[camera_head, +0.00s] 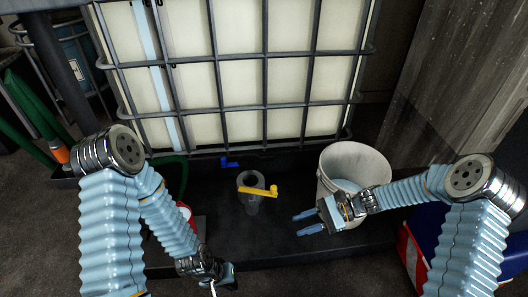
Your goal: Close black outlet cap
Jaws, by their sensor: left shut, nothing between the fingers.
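A dark grey outlet pipe (249,205) stands out in front of the caged tank, with a round opening at its top. A yellow lever (259,191) lies across it, pointing right. I cannot make out a separate black cap against the dark tray. My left gripper (222,283) is low in the picture, below and left of the outlet, shut and apart from it. My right gripper (307,222) is right of the outlet, in front of the white bucket. Its two blue fingers are apart, point left toward the outlet and hold nothing.
The caged white tank (240,80) fills the back. A blue handle (230,163) sits at its lower edge. A white bucket (352,166) stands at right on the black tray (270,242). A red object (185,211) is partly hidden behind my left arm.

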